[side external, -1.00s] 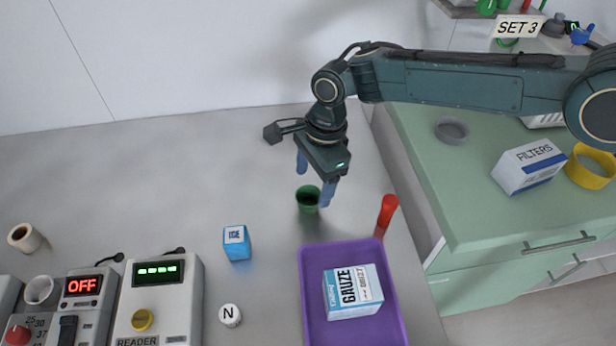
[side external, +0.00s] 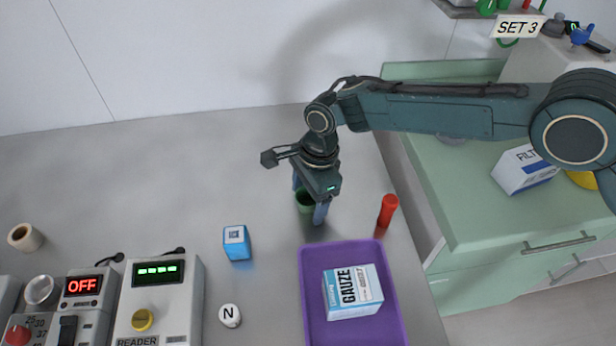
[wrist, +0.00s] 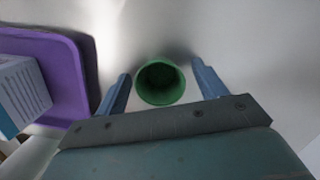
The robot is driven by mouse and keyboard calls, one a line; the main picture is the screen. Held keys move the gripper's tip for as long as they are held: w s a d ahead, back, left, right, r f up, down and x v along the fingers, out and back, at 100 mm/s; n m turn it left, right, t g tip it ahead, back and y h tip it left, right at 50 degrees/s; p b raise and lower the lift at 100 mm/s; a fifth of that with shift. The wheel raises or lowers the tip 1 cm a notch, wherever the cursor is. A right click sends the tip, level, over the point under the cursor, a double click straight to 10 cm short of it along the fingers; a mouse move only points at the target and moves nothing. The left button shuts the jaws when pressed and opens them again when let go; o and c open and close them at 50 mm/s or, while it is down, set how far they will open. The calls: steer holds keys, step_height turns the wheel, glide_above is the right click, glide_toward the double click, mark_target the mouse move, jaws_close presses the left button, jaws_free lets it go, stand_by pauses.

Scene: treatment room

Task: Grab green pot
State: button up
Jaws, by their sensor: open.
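The green pot (side external: 305,203) is a small open cup standing upright on the grey table, partly hidden by my gripper in the side view. In the wrist view the green pot (wrist: 160,82) shows its round mouth and dark inside, between and slightly beyond my fingertips. My gripper (side external: 308,200) is low over the table with its blue fingers on either side of the pot. In the wrist view my gripper (wrist: 161,82) is open, with a gap between each finger and the pot.
A purple tray (side external: 303,290) with a gauze box (side external: 352,292) lies in front. A red cylinder (side external: 387,212) stands to the right of the pot. A blue box (side external: 237,243) and a white N piece (side external: 229,316) are to the left. The table behind is clear.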

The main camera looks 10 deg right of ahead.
steer(key=c, duration=1)
steer(key=shift+r, duration=0.15)
step_height(320, 180, up, 10)
steer(key=shift+f, duration=0.1)
stand_by(0.6)
